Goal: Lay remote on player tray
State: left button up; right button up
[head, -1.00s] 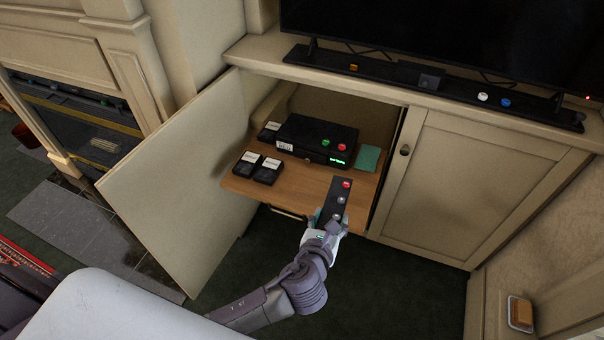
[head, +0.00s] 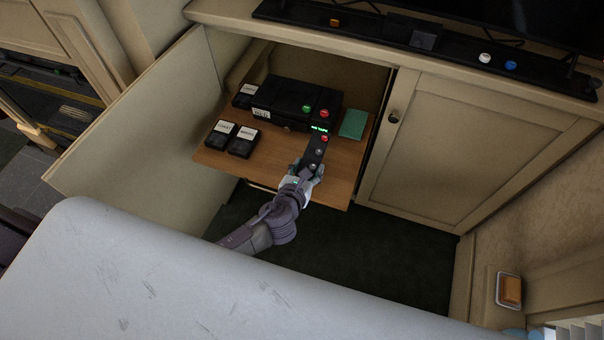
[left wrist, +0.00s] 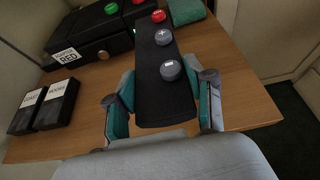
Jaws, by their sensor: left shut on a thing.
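The remote (head: 315,152) is a slim black bar with one red and two grey buttons. My left gripper (head: 304,172) is shut on its near end and holds it over the front of the wooden player tray (head: 331,186). In the left wrist view the remote (left wrist: 164,97) lies between the two teal-padded fingers, its red-button end pointing toward the black player (left wrist: 97,38). I cannot tell whether the remote touches the tray (left wrist: 238,97). The player, with red and green buttons and a green display, stands at the back of the tray. My right gripper is not in view.
Several black cases with white labels (head: 243,142) lie on the tray's left side. A teal block (head: 353,124) sits right of the player. An open cabinet door (head: 140,125) stands to the left and a closed door (head: 447,150) to the right. Bare wood shows at the tray's front right.

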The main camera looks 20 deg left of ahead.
pick_arm(q)
jog(key=shift+w+a+f, duration=0.3)
jog(key=shift+a+f, duration=0.2)
jog(key=shift+a, duration=0.2)
jog(key=shift+f+b, duration=1.05)
jog(key=shift+f, duration=0.95)
jog(key=shift+f, duration=0.1)
jog(key=shift+f, duration=0.15)
jog(key=o, duration=1.2)
jog(key=shift+r, duration=0.25)
jog(key=p+v, duration=0.1)
jog(key=v, duration=1.1)
jog(key=shift+a, duration=0.1)
